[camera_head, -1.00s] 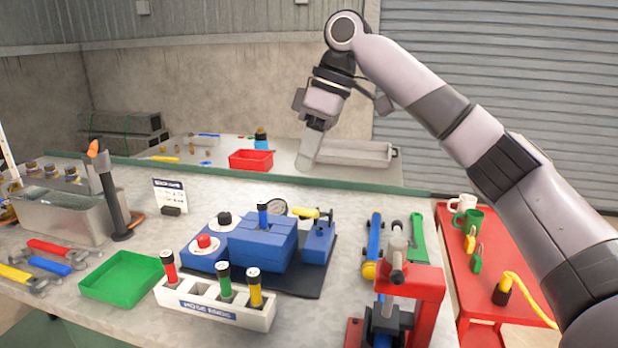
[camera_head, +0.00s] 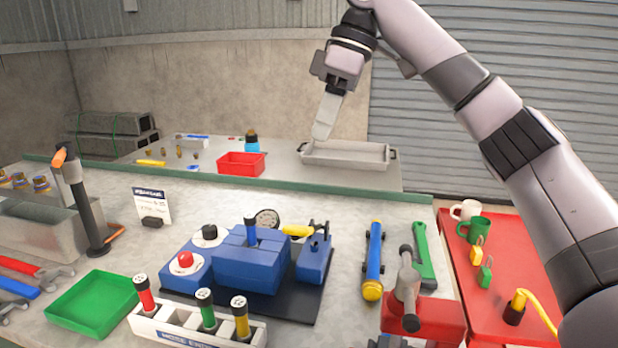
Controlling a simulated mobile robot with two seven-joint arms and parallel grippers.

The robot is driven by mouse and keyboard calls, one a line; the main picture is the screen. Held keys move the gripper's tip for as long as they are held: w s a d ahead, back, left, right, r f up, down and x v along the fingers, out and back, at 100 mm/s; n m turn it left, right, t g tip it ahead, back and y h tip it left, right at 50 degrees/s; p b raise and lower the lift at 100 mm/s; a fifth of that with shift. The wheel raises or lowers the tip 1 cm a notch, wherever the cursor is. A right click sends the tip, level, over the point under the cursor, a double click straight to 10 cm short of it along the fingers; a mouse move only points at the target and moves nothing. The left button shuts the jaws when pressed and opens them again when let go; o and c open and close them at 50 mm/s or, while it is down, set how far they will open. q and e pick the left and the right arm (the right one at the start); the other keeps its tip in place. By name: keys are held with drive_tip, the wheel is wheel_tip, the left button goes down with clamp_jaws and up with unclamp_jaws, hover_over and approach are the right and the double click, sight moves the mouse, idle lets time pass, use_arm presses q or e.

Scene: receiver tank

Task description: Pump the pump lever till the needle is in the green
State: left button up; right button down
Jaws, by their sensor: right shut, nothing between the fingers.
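The blue receiver unit (camera_head: 238,271) stands on a black base plate (camera_head: 302,305) in the middle of the bench. A round gauge (camera_head: 266,218) stands at its back; its needle and any green band are too small to read. A yellow-handled lever (camera_head: 298,231) lies roughly level on the smaller blue block (camera_head: 315,262) at the right, and looks like the pump lever. My right gripper (camera_head: 322,131) is shut and empty, pointing down, high above and behind the unit, apart from the lever. My left gripper is out of view.
A hose-end rack (camera_head: 185,325) and a green tray (camera_head: 92,304) stand in front and left. A blue cylinder (camera_head: 374,255) and a red vise-like stand (camera_head: 425,318) are at the right. A red side table (camera_head: 520,265) holds mugs and padlocks. A low green ledge (camera_head: 300,188) edges the bench's back.

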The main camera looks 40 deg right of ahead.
drive_tip(key=b, duration=0.3)
approach(294, 225)
drive_tip(key=x, duration=0.4)
drive_tip(key=shift+w+f, duration=0.35)
drive_tip(key=shift+s+a+f, duration=0.25)
drive_tip(key=shift+f, duration=0.4)
